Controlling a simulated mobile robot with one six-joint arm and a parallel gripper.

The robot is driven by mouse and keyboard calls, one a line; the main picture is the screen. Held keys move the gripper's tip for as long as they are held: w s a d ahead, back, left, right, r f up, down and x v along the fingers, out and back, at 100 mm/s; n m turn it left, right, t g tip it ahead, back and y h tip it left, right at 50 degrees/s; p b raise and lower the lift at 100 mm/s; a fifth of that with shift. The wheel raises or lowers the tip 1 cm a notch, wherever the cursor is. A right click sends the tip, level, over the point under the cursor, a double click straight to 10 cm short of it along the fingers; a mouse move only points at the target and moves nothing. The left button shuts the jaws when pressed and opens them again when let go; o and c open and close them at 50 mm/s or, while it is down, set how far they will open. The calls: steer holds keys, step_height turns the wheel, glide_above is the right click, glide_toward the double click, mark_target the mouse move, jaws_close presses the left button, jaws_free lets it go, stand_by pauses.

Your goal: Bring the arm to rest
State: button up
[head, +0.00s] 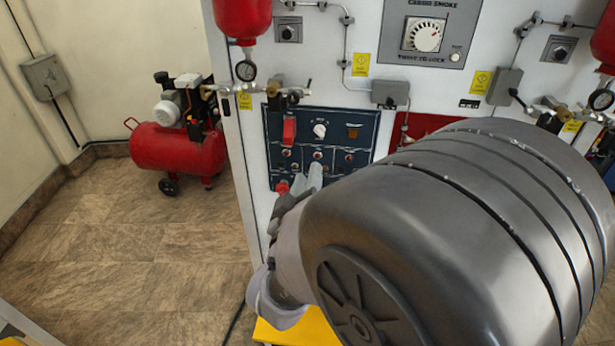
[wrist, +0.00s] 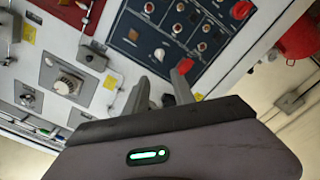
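My gripper (head: 312,174) is in front of the lower part of a dark blue control panel (head: 336,118) in the head view, largely hidden behind my own arm. In the wrist view its two fingers (wrist: 163,78) stand apart, with a gap between them and nothing visibly held. They point towards the panel (wrist: 138,22), which carries a white knob (wrist: 159,54) and a red switch cover (wrist: 241,10). I cannot tell whether a fingertip touches the panel. My arm covers much of the right of the head view.
Valves and pipes (head: 273,91) stick out from the wall. A red compressor (head: 178,147) stands on the left; the floor (head: 130,245) before it is clear.

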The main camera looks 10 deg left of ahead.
steer(key=shift+s, duration=0.7)
steer(key=s+d+r+m+g+y, duration=0.3)
steer(key=d+m+g, duration=0.2)
steer(key=d+m, duration=0.25)
steer(key=s+d+f+m+g, duration=0.2)
steer(key=s+d+g, duration=0.1)
steer(key=s, duration=0.7)
steer(key=s+d+f+m+g, duration=0.1)
steer(key=s+d+m+g, duration=0.2)
steer(key=s, duration=0.7)
steer(key=d+g, duration=0.1)
steer(key=d, duration=0.1)
steer(key=shift+d+f+m, duration=0.35)
steer(key=shift+o, duration=0.2)
steer(key=shift+s, duration=0.1)
